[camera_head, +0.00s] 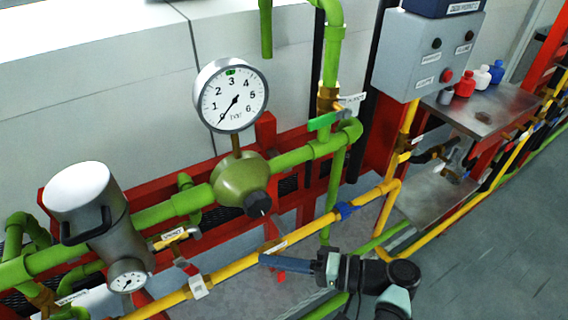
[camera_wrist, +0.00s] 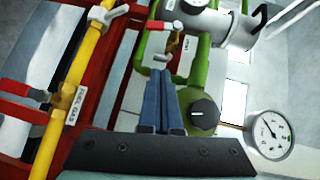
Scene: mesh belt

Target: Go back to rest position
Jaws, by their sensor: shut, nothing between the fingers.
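My gripper (camera_head: 268,261) is at the lower middle of the head view, in front of the yellow pipe (camera_head: 241,265) and below the green regulator (camera_head: 240,184) with its black knob. Its fingers point left and are closed together with nothing between them. In the wrist view my gripper (camera_wrist: 165,75) shows two blue-grey fingers side by side, touching. Behind them are the green regulator (camera_wrist: 203,118) with its black knob and a round white gauge (camera_wrist: 268,135). No contact with the pipes can be made out.
A large gauge (camera_head: 232,95) stands above the regulator. A metal filter canister (camera_head: 92,215) is at left. A grey control box (camera_head: 427,52) and a metal shelf (camera_head: 490,112) with small bottles are at right. Red frame beams run behind the pipes. Open grey floor (camera_head: 500,230) lies at right.

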